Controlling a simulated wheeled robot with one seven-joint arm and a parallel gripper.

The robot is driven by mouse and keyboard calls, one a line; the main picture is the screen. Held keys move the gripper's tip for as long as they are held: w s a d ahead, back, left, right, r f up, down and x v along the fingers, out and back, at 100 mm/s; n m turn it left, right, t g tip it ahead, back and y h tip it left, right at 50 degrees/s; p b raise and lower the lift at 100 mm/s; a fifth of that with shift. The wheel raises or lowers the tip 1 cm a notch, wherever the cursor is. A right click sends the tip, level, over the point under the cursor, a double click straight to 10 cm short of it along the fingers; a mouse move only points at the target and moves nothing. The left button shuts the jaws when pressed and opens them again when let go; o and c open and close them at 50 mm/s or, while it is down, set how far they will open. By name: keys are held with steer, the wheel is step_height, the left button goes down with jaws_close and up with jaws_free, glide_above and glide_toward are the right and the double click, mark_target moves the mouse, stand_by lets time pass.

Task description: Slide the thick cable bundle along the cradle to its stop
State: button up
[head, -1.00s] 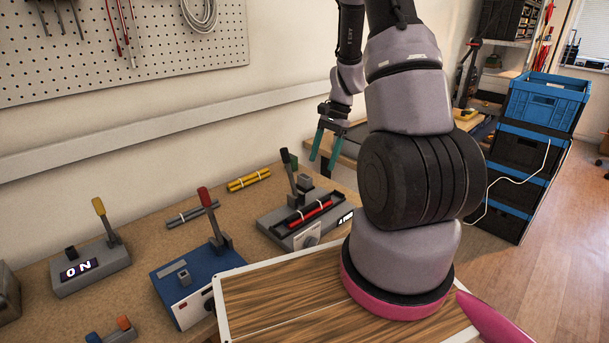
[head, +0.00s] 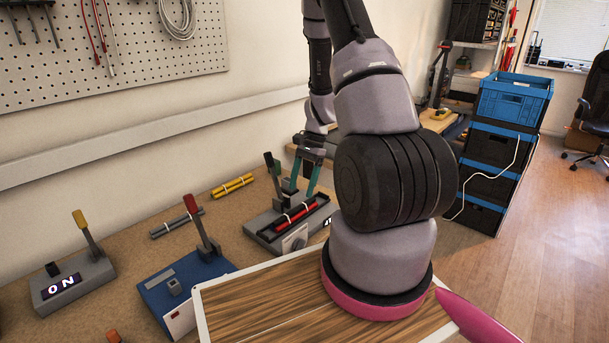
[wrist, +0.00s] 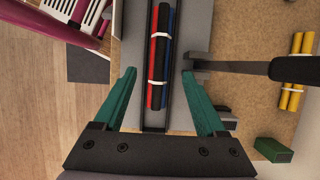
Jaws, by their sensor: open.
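The thick cable bundle (head: 296,217) lies in the dark cradle (head: 262,236) on a grey device. The wrist view shows its red, black and blue cables (wrist: 161,45) bound with white ties, lying lengthwise in the channel. My gripper (head: 304,173) is open above the cradle, its teal fingers pointing down. In the wrist view the fingers (wrist: 159,75) stand apart on either side of the bundle and cradle, with nothing between them gripped. I cannot tell the exact height left above the bundle. The cradle's stop cannot be made out.
A dark-handled lever (wrist: 235,66) stands close beside the cradle, near one finger. A yellow bundle (head: 232,186) and a grey bundle (head: 176,223) lie on the bench. A blue box with a red lever (head: 192,205) and a grey ON switch box (head: 72,285) are farther left.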

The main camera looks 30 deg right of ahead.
mark_target(295, 208)
steer(key=x, duration=0.7)
steer(key=shift+c, duration=0.2)
jaws_close()
